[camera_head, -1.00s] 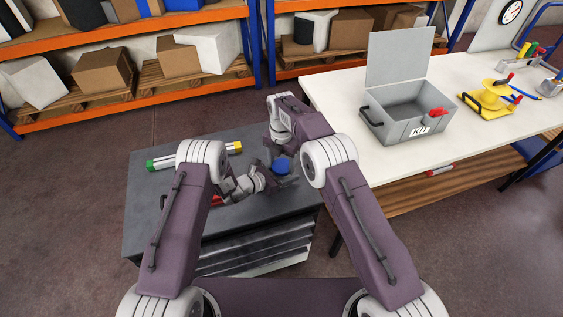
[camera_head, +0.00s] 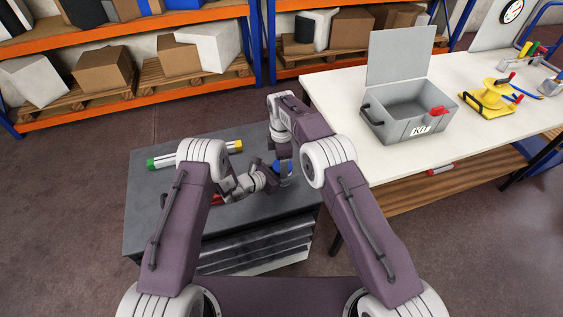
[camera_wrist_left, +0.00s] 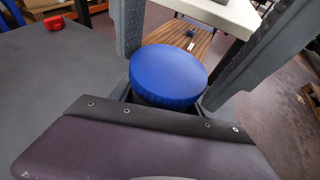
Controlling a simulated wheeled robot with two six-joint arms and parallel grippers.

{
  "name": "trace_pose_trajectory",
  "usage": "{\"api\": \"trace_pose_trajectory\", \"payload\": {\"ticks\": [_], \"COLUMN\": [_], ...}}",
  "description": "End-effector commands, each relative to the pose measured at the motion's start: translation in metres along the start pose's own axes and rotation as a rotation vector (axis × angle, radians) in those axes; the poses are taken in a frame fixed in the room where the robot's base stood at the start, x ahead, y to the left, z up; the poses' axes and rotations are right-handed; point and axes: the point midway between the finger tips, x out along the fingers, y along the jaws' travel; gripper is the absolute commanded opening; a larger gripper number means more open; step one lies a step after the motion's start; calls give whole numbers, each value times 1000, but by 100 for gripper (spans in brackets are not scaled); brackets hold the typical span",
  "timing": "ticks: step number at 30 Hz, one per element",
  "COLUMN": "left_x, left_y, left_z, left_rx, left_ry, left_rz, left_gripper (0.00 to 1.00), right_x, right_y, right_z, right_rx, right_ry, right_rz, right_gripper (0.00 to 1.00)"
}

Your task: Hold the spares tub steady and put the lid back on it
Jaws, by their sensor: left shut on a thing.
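The blue round lid (camera_wrist_left: 168,75) shows in the left wrist view, its top roughly level. In the head view the lid (camera_head: 277,166) is partly hidden by my right wrist. The tub's body is hidden beneath the lid and behind my grippers; I cannot tell how fully the lid is seated. My left gripper (camera_head: 273,183) is low on the cabinet top, shut on the tub under the lid. My right gripper (camera_head: 286,174) points down from above. Its two grey fingers stand apart on either side of the lid, close to its rim.
The dark cabinet top (camera_head: 150,215) carries a tube with green and yellow ends (camera_head: 190,156) and a small red item (camera_wrist_left: 53,22).

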Motion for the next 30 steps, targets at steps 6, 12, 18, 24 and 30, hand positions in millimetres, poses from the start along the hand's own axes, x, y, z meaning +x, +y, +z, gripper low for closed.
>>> {"api": "trace_pose_trajectory", "payload": {"ticks": [6,12,18,24,30], "left_x": [0,0,0,0,0], "left_y": [0,0,0,0,0], "left_z": [0,0,0,0,0], "left_rx": [0,0,0,0,0], "left_ry": [0,0,0,0,-1], "left_rz": [0,0,0,0,0], "left_gripper": [0,0,0,0,0], "right_x": [0,-8,-37,-46,-45], "right_y": [0,0,1,0,0], "right_z": [0,0,0,0,0], "right_rx": [-1,-2,-2,-2,-7], "right_ry": [0,0,0,0,0], "right_rz": [0,1,3,0,0], "right_gripper": [83,83,83,83,80]}}
